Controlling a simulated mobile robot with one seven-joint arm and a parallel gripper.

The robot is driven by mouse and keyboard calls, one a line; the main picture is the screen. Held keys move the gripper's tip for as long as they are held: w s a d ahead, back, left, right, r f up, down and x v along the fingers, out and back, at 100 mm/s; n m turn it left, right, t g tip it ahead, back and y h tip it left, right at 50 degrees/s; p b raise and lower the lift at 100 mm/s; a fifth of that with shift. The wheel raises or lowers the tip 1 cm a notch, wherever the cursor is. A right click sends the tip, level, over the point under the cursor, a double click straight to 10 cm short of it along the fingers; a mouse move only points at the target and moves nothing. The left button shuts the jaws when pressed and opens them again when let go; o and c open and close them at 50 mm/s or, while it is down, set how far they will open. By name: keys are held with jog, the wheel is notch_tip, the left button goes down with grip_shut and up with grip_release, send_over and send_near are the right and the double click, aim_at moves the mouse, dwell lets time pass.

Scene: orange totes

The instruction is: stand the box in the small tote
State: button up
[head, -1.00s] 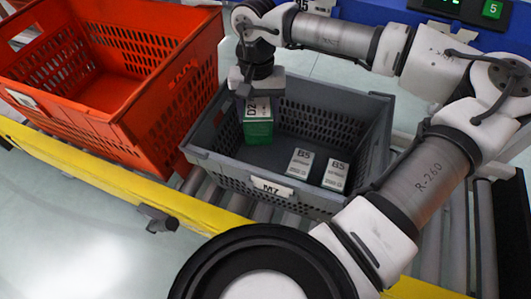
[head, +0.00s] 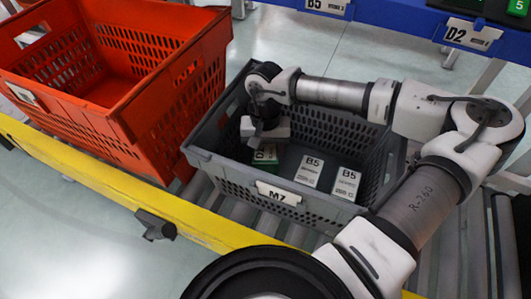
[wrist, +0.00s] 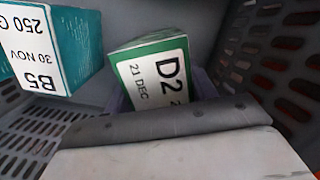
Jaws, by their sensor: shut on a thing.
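The box, green with a white D2 label (head: 265,154), is inside the small grey tote marked M7 (head: 235,180), near its left end. In the wrist view the D2 box (wrist: 155,75) shows its label dated 21 DEC and a green side. My gripper (head: 264,144) is over the box and shut on it; the gripper body covers part of the box. The box looks about upright, its labelled end up. I cannot tell whether its bottom touches the tote floor.
Two B5 boxes stand in the same tote, one in the middle (head: 309,171) and one to the right (head: 346,183). A large orange tote (head: 150,130) stands to the left. Free floor shows behind the B5 boxes. A yellow rail (head: 100,175) runs along the front.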

jog(key=shift+f+b, duration=0.35)
jog(key=o, duration=1.1)
jog(key=shift+r, duration=0.1)
jog(key=shift+c, duration=0.2)
jog(key=shift+r, duration=0.1)
jog(key=r+p, duration=0.1)
jog(key=r, duration=0.3)
jog(key=w+r+p, duration=0.1)
jog(key=r+p, duration=0.1)
jog(key=r, duration=0.2)
jog(key=r+p, duration=0.2)
jog(key=r, duration=0.2)
jog(key=shift+w+r, duration=0.2)
jog(key=shift+w, duration=0.05)
